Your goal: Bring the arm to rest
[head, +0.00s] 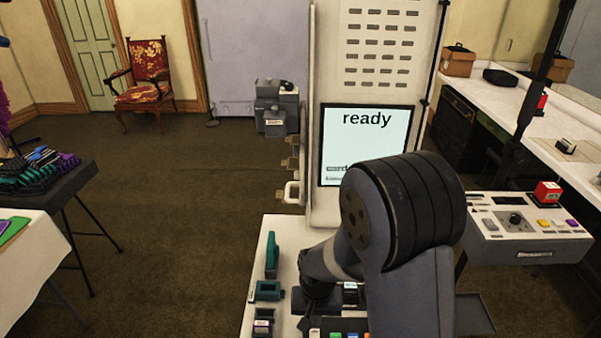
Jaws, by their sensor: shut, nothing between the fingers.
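My arm reaches in from the bottom right, with its large dark elbow joint in front of the white machine. Its grey forearm slopes down to the left. My gripper (308,318) is small and dark at the end of it, pointing down over the white worktop (258,245). It is shut and holds nothing. The fingertips are hard to make out against the dark items below. My arm hides part of the worktop and the lower right of the machine's screen.
The white machine (325,50) has a screen (368,135) reading "ready". Teal holders (268,290) stand on the worktop's left. A control box (530,225) with a red button (547,191) is at right. A table with dark items (40,170) is at left. Open carpet lies between.

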